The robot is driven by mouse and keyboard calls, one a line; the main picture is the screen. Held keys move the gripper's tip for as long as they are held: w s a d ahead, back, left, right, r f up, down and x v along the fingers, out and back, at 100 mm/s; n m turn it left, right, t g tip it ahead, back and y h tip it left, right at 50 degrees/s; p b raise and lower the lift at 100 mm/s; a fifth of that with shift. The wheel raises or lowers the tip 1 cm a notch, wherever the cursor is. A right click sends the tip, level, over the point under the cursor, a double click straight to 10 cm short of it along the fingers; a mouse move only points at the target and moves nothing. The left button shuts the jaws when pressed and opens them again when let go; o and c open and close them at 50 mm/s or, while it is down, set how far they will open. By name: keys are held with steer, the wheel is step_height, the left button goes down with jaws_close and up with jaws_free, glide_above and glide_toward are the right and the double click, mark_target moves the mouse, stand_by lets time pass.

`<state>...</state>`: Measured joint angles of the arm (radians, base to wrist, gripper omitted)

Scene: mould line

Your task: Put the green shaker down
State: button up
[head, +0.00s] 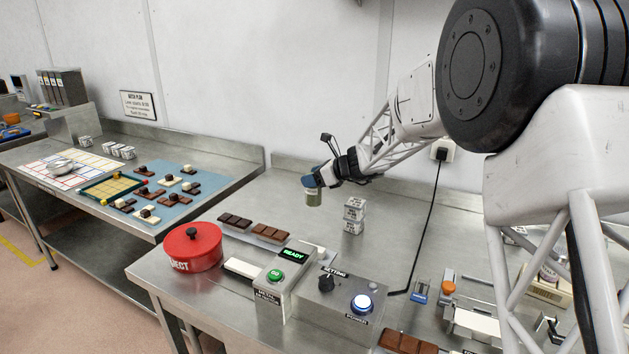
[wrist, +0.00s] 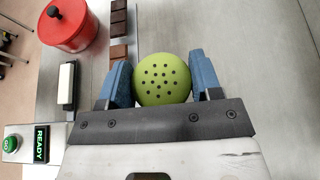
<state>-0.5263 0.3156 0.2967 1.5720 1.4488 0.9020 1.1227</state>
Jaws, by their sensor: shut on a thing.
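The green shaker (wrist: 162,78) is between the blue fingers of my gripper (wrist: 162,85) in the wrist view, its round top with dark holes facing the camera. In the head view the shaker (head: 314,197) shows as a small olive-green cylinder, upright below my gripper (head: 316,182). The gripper is shut on it. It is over the steel bench (head: 285,200), left of a stack of white blocks. I cannot tell whether its bottom touches the bench.
A red lidded pot (head: 192,247), chocolate bars (head: 270,233) and a white bar (head: 244,268) lie to the front left. White lettered blocks (head: 354,214) are stacked close on the right. The READY box (head: 285,280) stands in front. Bare steel surrounds the shaker.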

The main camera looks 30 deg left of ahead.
steer(key=shift+d, duration=0.1)
steer(key=s+d+n+g, duration=0.1)
steer(key=s+d, duration=1.1)
steer(key=d, duration=0.3)
steer(key=shift+d+r+n+g, duration=0.15)
steer(key=shift+d+n+g, duration=0.15)
steer(key=shift+d+g, duration=0.1)
step_height(320, 180, down, 6)
steer(key=shift+f, duration=0.2)
steer(key=shift+f, duration=1.8)
steer(key=shift+f, duration=0.15)
